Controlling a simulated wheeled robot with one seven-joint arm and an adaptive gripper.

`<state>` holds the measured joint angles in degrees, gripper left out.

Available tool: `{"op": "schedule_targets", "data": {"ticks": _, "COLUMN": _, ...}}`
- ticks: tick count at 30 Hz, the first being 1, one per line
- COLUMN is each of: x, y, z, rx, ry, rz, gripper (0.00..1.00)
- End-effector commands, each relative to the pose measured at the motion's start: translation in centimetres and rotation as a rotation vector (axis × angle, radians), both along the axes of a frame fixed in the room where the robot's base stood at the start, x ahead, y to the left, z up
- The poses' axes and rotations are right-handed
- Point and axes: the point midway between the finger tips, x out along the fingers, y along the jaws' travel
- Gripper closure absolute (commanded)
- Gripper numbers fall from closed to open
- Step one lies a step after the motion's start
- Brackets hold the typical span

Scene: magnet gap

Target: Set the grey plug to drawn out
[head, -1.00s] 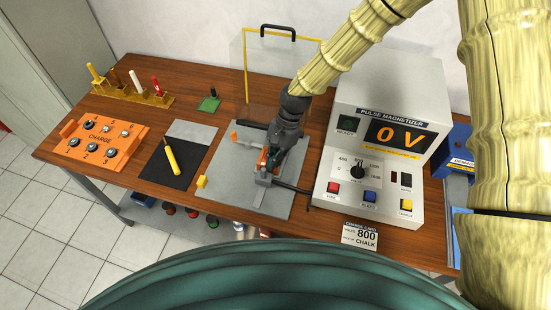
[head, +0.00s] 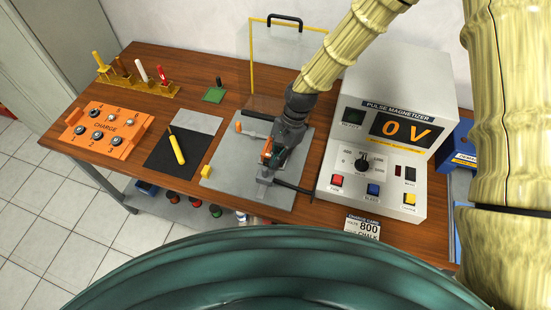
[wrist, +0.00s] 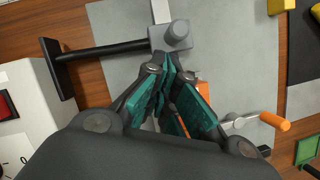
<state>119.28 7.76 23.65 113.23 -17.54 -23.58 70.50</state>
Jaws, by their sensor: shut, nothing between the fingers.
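A grey block with a round upright grey post (wrist: 178,34) sits on the grey plate in the wrist view; I take this for the grey plug, though I cannot be sure. It also shows in the head view as a small grey piece (head: 265,172) just in front of my gripper. A pale bar runs from it toward the plate's front edge. My gripper (wrist: 168,68) has teal fingers closed together and empty, just beside the grey block; whether they touch it I cannot tell. My gripper (head: 270,161) points down over the plate in the head view. An orange part is partly hidden behind the fingers.
A black bar (wrist: 105,50) runs from the grey block toward the pulse magnetizer (head: 375,160), close on the right. An orange-handled lever (wrist: 272,122) stands on the plate (head: 225,165). A yellow block (head: 206,172) sits at its left edge. A clear yellow-edged screen (head: 251,65) stands behind.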

Motion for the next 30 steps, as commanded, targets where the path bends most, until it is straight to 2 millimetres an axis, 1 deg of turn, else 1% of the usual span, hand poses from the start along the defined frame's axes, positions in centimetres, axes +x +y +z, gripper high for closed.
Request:
{"op": "schedule_targets", "data": {"ticks": 5, "x": 1.6, "y": -2.3, "z": 0.2, "rx": 0.001, "ry": -0.001, "rz": -0.007, "gripper": 1.0}}
{"op": "schedule_targets", "data": {"ticks": 21, "x": 3.3, "y": -3.8, "z": 6.4, "rx": 0.002, "ry": -0.003, "rz": -0.002, "gripper": 1.0}}
{"op": "schedule_targets", "data": {"ticks": 25, "x": 3.6, "y": -4.2, "z": 7.7, "rx": 0.002, "ry": -0.003, "rz": -0.002, "gripper": 1.0}}
{"op": "schedule_targets", "data": {"ticks": 30, "x": 3.9, "y": -4.5, "z": 8.9, "rx": 0.001, "ry": -0.001, "rz": -0.002, "gripper": 1.0}}
